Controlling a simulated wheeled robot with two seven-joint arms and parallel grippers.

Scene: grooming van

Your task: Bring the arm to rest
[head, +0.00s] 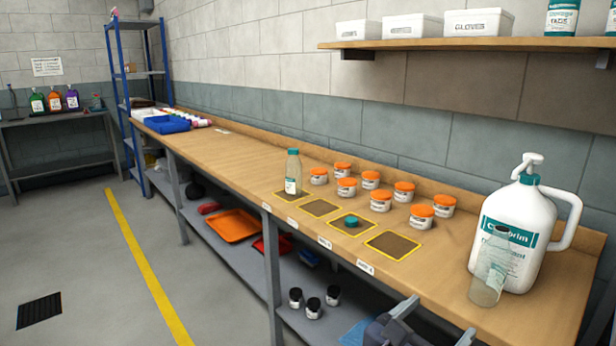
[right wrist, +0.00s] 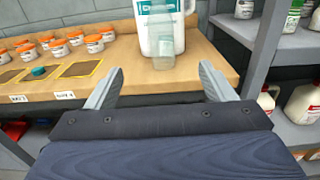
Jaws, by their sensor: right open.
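My right gripper (head: 405,318) shows at the bottom of the head view, at the front edge of the wooden bench (head: 225,157). In the right wrist view its two fingers (right wrist: 160,90) are spread wide with nothing between them. Beyond the fingertips, a clear empty bottle (head: 489,272) stands on the bench in front of a large white pump jug (head: 515,235); the bottle also shows in the right wrist view (right wrist: 160,62). My left gripper is not in view.
Several orange-lidded jars (head: 380,201) stand near the wall. A teal-capped bottle (head: 293,172) stands on one yellow-edged mat, and a teal cap (head: 351,220) lies on another. A shelf (head: 440,45) hangs above. Grey shelving (right wrist: 255,40) stands at right. The floor at left is open.

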